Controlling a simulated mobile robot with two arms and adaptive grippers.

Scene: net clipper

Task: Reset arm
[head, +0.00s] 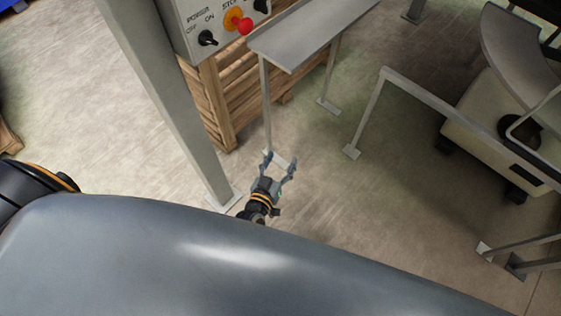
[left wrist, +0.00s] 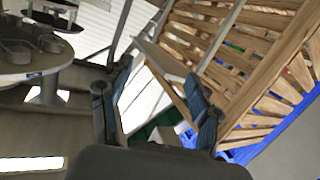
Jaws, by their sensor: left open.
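My left gripper (head: 280,167) is open and empty in the head view. It is above the floor, just beyond the large grey rounded body part of mine that fills the bottom of the view. Its two fingers also show spread apart in the left wrist view (left wrist: 160,100), with nothing between them. My right gripper is in neither view.
A control box (head: 215,22) with a red stop button sits by a grey post (head: 165,90) at upper left. A wooden crate (head: 232,95) stands behind a narrow metal shelf (head: 305,38). Metal rails (head: 440,105) and machinery (head: 490,125) stand right. Floor between them is clear.

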